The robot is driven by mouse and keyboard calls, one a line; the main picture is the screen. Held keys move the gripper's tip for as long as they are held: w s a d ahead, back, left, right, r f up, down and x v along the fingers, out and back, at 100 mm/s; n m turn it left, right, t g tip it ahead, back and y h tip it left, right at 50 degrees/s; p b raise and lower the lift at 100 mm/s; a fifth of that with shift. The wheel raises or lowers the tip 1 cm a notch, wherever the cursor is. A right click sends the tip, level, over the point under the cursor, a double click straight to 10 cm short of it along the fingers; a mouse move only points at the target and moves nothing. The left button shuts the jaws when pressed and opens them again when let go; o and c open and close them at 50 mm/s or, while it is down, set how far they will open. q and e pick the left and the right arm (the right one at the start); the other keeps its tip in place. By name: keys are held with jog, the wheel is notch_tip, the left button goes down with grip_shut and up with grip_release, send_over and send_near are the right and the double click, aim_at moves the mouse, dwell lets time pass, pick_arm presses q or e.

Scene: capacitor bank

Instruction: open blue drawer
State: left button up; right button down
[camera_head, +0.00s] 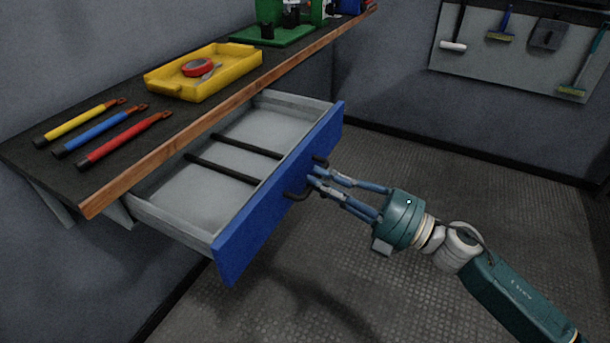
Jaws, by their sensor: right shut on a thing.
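The blue drawer (245,235) hangs under the workbench and stands well out from it, so its grey inside (185,190) shows. Two dark bars lie across the inside. A dark handle (297,196) is on the blue front. My right gripper (314,176) reaches in from the right and is shut on the handle. The handle's middle is partly hidden by the fingers. My left gripper is not in view.
The workbench (22,151) holds a yellow tray (213,84) with a red ring, and yellow, blue and red handled tools (124,140). A green stand (275,36) is at the back. A tool board (480,61) hangs on the right wall. The floor right of the drawer is clear.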

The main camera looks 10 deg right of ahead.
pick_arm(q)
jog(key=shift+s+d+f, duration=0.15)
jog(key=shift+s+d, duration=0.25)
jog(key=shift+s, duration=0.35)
pick_arm(e)
jog(key=shift+v, duration=0.95)
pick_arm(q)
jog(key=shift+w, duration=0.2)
pick_arm(e)
jog(key=shift+r, duration=0.1)
jog(key=c, duration=1.7)
grip_release()
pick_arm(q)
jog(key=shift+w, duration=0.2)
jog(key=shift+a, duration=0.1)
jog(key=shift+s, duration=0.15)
pick_arm(e)
jog(key=v, duration=1.2)
